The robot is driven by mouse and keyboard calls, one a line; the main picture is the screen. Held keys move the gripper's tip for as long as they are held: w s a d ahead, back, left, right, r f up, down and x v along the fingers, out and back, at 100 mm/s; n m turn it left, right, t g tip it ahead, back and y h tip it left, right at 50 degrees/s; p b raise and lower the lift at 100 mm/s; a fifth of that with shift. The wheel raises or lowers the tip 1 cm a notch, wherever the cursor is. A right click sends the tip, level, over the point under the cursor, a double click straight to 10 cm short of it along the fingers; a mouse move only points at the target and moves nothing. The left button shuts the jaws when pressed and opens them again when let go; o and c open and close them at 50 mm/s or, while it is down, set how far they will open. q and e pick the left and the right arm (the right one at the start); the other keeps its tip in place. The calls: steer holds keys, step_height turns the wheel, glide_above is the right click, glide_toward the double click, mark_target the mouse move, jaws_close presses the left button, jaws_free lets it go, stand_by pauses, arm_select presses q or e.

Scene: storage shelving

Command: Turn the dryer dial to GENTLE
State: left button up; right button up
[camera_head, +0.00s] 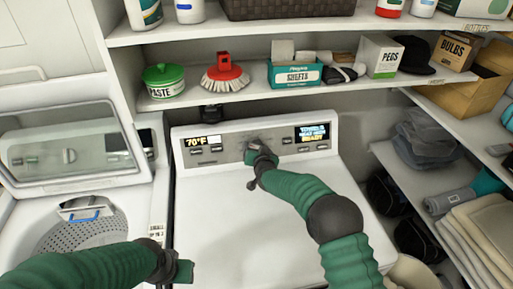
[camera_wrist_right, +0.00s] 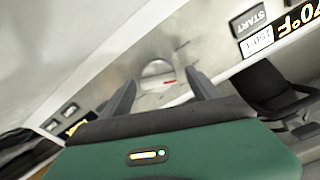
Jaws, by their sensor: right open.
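The dryer (camera_head: 260,215) stands in the middle of the head view, with its grey control panel (camera_head: 225,150) along the back. The round silver dial (camera_wrist_right: 156,70) shows in the right wrist view, with a red mark at its lower edge. In the head view my right gripper largely covers it. My right gripper (camera_head: 258,150) is at the panel. In the wrist view its open fingers (camera_wrist_right: 160,76) stand on either side of the dial; I cannot tell whether they touch it. The dial's setting labels are unreadable. My left gripper (camera_head: 180,270) is low over the dryer's front left; its jaws are unclear.
A washer (camera_head: 60,225) with its lid (camera_head: 65,150) raised stands at the left. A shelf (camera_head: 225,95) above the panel holds a paste tub (camera_head: 163,80), a red brush (camera_head: 225,75) and boxes. Side shelves at the right hold folded towels (camera_head: 485,225). The dryer top is mostly clear.

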arm_select(q)
steer(key=shift+d, duration=0.1)
arm_select(e)
steer(key=shift+w+d+f, duration=0.1)
steer(key=shift+w, duration=0.05)
steer(key=c, duration=1.3)
steer(key=shift+c, duration=0.2)
arm_select(q)
steer(key=shift+f, duration=0.2)
arm_select(e)
steer(key=shift+m, duration=0.4)
arm_select(q)
steer(key=shift+f+b, duration=0.45)
steer(key=shift+b, duration=0.2)
arm_select(e)
steer(key=m, duration=0.2)
steer(key=shift+m, duration=0.4)
arm_select(q)
steer(key=shift+f, duration=0.25)
arm_select(e)
steer(key=m, duration=0.5)
steer(key=shift+h, duration=0.3)
steer(key=shift+m, duration=0.4)
